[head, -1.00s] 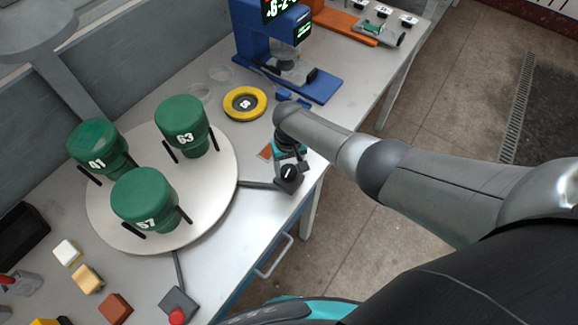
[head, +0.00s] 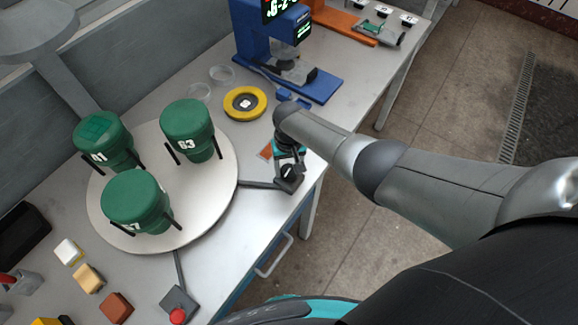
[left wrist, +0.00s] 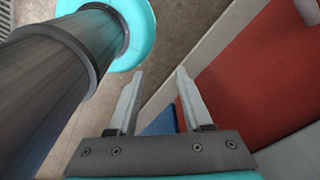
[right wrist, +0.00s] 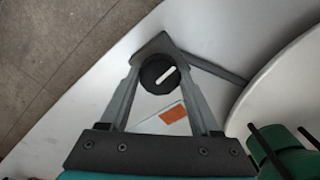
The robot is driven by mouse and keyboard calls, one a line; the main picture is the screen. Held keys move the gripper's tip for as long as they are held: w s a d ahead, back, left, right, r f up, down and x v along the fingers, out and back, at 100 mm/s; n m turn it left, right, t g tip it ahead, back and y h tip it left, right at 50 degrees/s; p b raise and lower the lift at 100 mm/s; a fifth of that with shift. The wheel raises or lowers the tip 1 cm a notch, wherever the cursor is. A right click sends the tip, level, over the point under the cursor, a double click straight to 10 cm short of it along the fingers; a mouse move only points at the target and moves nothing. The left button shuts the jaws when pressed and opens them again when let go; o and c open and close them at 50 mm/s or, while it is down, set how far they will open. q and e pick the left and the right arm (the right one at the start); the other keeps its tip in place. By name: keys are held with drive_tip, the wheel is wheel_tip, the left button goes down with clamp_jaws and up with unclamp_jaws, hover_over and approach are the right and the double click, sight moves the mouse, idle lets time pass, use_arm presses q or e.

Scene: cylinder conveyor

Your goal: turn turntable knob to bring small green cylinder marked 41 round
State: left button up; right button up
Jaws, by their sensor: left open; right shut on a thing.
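The white round turntable (head: 215,215) carries three green cylinders in black prongs. The cylinder marked 41 (head: 103,140) is at its back left in the head view. The cylinder marked 63 (head: 187,128) is at the back right. A third cylinder (head: 137,198), its number partly hidden by a prong, is at the front. The black knob (head: 288,172) with a white bar sits on a grey base right of the turntable; it also shows in the right wrist view (right wrist: 158,76). My right gripper (right wrist: 160,70) is shut on the knob. My left gripper (left wrist: 160,75) is open and empty, outside the head view.
A red button box (head: 178,306) and several small blocks lie at the table's front left. A yellow ring (head: 245,103) and a blue machine (head: 300,85) stand behind the knob. My left gripper is near a red surface (left wrist: 255,75).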

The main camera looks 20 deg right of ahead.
sight(289, 170)
idle(3.1)
drive_tip(key=o, duration=1.4)
drive_tip(key=shift+c, duration=0.2)
wheel_tip(289, 170, up, 3)
drive_tip(key=shift+f+p, duration=0.1)
drive_tip(key=shift+p, duration=0.85)
wheel_tip(289, 170, up, 12)
drive_tip(key=shift+r, duration=0.2)
